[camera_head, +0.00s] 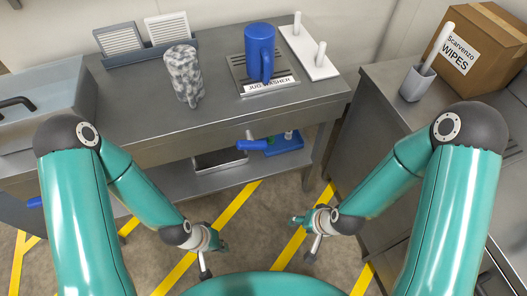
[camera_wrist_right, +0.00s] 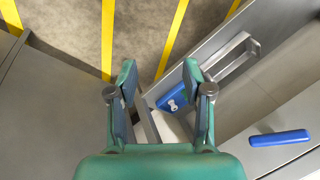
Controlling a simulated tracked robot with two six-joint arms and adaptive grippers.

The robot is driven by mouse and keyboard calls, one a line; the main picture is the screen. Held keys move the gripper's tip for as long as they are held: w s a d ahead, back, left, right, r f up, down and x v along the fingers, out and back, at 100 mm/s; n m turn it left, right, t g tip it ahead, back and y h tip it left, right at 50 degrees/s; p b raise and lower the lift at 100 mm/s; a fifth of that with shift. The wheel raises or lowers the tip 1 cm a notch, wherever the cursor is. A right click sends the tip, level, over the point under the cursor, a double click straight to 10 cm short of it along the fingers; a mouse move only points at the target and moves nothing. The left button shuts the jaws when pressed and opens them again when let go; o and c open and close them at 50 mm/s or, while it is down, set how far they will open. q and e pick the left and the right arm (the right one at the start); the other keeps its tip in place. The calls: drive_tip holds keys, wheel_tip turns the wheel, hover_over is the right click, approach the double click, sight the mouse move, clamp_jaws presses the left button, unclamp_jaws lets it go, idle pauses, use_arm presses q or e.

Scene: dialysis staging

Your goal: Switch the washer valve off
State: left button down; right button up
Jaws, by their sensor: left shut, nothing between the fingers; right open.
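A blue lever handle (camera_head: 252,145), which looks like the washer valve, sits under the front edge of the steel counter, below the jug washer (camera_head: 240,72) with its "JUG WASHER" label. The handle lies roughly sideways in the picture. A blue bar (camera_wrist_right: 280,138) at the right of the right wrist view may be the same handle; I cannot be sure. My right gripper (camera_head: 304,235) is open and empty, in front of and below the counter, apart from the handle. It also shows in the right wrist view (camera_wrist_right: 162,85). My left gripper (camera_head: 207,262) is shut and empty, low over the floor.
A blue jug (camera_head: 260,50) stands on the washer grate, with a mottled jug (camera_head: 185,75) to its left. The lower shelf (camera_head: 185,180) holds a tray and a blue item (camera_head: 284,145). Another counter (camera_head: 375,105) stands at right.

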drive_tip(key=w+a+f+m+t+b, duration=0.2)
drive_tip(key=w+m+t+b, duration=0.15)
drive_tip(key=w+b, duration=0.6)
use_arm(q)
wheel_tip(320, 180, down, 39)
drive_tip(key=b, duration=2.7)
use_arm(e)
drive_tip(key=m+t+y, duration=0.2)
drive_tip(key=m+t, duration=0.9)
drive_tip(key=m, duration=0.1)
approach(264, 149)
use_arm(q)
wheel_tip(264, 149, up, 8)
drive_tip(key=p, duration=0.8)
drive_tip(key=shift+r+p, duration=0.25)
drive_tip(key=shift+p, duration=0.1)
use_arm(e)
drive_tip(key=x, duration=1.2)
drive_tip(key=shift+s, duration=0.1)
clamp_jaws()
